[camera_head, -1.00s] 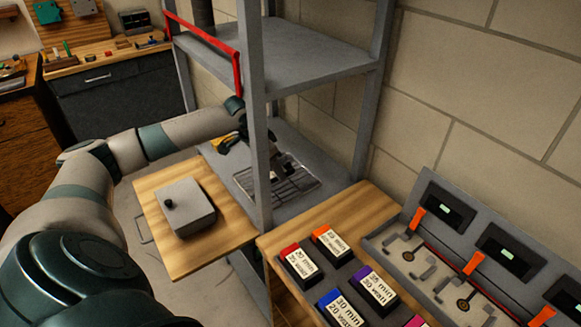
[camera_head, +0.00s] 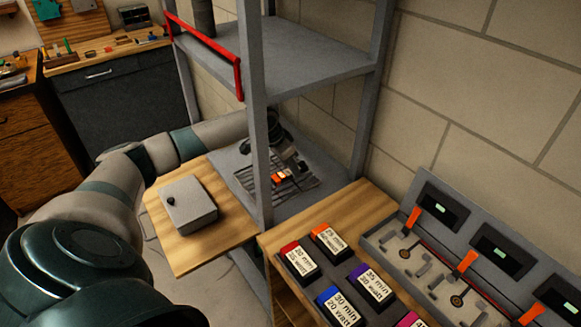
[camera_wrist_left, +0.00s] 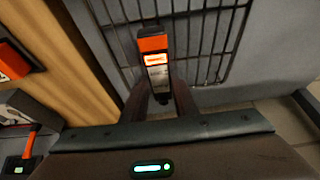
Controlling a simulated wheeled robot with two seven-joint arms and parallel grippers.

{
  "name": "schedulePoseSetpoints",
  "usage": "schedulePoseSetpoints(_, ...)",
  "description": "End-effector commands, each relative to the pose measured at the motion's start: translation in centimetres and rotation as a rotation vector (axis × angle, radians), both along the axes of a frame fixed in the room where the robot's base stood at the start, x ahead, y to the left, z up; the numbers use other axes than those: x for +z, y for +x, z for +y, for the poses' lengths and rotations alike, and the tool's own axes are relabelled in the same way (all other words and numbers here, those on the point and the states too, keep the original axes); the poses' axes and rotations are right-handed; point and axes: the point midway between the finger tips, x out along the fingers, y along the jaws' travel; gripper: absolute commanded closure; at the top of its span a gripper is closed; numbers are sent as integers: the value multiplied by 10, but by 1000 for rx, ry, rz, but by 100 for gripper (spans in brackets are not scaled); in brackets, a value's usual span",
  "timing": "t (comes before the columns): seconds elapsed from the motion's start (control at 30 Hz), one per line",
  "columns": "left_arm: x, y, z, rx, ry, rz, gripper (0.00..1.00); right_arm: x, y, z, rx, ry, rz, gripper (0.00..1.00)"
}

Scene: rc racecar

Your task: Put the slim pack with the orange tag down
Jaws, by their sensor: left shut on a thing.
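The slim pack with the orange tag (camera_wrist_left: 156,62) is between the fingers of my left gripper (camera_wrist_left: 158,100) in the left wrist view. Its orange end and pale label point away from the palm. In the head view the left gripper (camera_head: 287,168) is shut on the pack (camera_head: 280,177) over the wire rack (camera_head: 303,186) on the lower shelf. The rack's bars also show behind the pack in the wrist view (camera_wrist_left: 207,40). I cannot tell whether the pack touches the rack. My right gripper is not in view.
A grey shelf post (camera_head: 257,130) stands just in front of my left arm. A grey box (camera_head: 190,206) sits on the wooden board to the left. Several labelled packs (camera_head: 371,287) and a grey charging station (camera_head: 450,262) are at the lower right.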

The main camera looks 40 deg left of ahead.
Motion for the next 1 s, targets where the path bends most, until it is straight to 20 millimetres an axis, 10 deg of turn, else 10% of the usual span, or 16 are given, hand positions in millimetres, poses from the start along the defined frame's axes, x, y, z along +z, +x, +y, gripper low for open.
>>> schedulePoseSetpoints(0.5, -13, 0, 0, 0, 1, 0, 98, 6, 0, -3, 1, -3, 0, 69)
schedulePoseSetpoints(0.53, -14, 0, 0, 0, 1, 0, 72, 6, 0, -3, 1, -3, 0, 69)
schedulePoseSetpoints(0.6, -14, 0, 0, 0, 1, 0, 55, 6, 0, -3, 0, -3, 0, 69)
schedulePoseSetpoints(1.0, -11, 0, 0, 0, 1, 0, 55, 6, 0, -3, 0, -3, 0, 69)
